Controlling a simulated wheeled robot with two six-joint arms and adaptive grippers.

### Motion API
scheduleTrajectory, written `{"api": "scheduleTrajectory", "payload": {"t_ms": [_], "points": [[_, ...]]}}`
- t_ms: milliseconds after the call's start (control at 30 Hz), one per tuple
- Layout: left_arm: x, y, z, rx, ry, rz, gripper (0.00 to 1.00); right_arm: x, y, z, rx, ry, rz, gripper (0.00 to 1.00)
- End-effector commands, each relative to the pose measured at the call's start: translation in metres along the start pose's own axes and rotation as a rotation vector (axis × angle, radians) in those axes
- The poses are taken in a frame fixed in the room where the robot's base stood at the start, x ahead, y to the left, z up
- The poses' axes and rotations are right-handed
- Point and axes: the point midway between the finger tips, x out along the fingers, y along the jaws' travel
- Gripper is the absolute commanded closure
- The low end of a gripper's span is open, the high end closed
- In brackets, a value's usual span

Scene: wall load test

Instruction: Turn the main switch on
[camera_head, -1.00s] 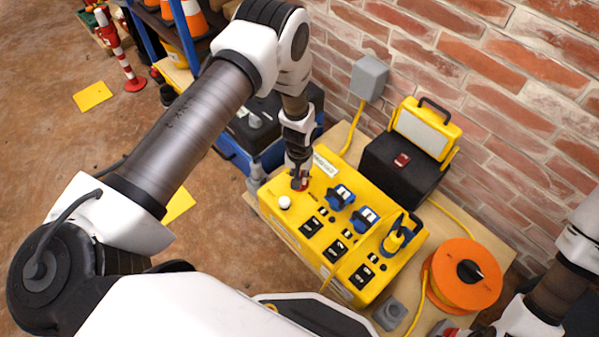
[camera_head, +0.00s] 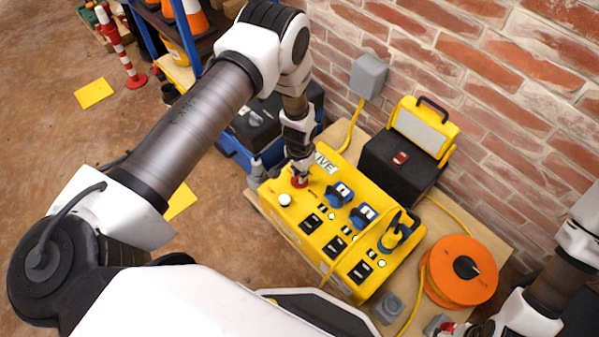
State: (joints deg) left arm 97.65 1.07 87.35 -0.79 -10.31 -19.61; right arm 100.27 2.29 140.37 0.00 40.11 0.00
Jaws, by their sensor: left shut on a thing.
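The yellow power box (camera_head: 318,262) stands on a wooden board against the brick wall. Its red main switch (camera_head: 299,182) is at the upper left of its top face. My left gripper (camera_head: 299,175) comes down from above, shut on the switch and hiding part of it. A white label (camera_head: 326,163) beside it shows "IVE", partly covered by the gripper. Small green lights (camera_head: 331,216) glow on the panel, and the white round lamp (camera_head: 284,200) looks bright.
An orange cable reel (camera_head: 458,272) and a grey block (camera_head: 389,308) stand right of the box. A yellow work light (camera_head: 423,131) on a black case (camera_head: 395,168) stands behind it. A grey wall box (camera_head: 369,76) is above.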

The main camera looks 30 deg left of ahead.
Motion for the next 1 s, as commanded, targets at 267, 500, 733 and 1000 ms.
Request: {"api": "scheduleTrajectory", "payload": {"t_ms": [267,500,733,1000], "points": [[0.000,0.000,-0.001,0.016,0.002,-0.001,1.00,0.000,0.000,0.000,0.000,0.000,0.000,0.29],[0.000,0.000,-0.001,0.015,0.002,-0.001,0.69,0.000,0.000,0.000,0.000,0.000,0.000,0.29],[0.000,0.000,0.000,0.014,0.001,0.000,0.58,0.000,0.000,0.000,0.000,0.000,0.000,0.29],[-0.020,0.000,-0.001,0.014,0.002,-0.001,0.58,-0.001,0.000,0.000,0.000,0.000,0.000,0.29]]}}
